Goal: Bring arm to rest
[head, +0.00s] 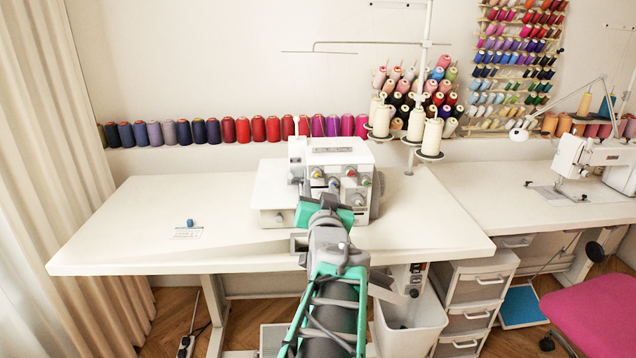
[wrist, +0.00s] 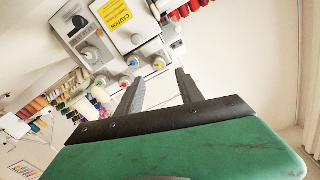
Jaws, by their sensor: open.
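My arm reaches forward from the bottom middle of the head view. My gripper (wrist: 157,92) shows in the wrist view with its two dark fingers apart and nothing between them. In the head view my arm's green and grey end is in front of the white overlock machine (head: 338,158) and hides part of it. The machine also shows in the wrist view (wrist: 125,38), beyond the fingers, with a yellow caution label. I cannot tell the exact gap between gripper and machine.
The white table (head: 130,225) is mostly clear on its left, with a small blue item (head: 190,223) on it. A thread stand (head: 431,140) rises behind the machine. Drawers (head: 475,300), a white bin (head: 410,325) and a pink chair (head: 595,310) stand at right.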

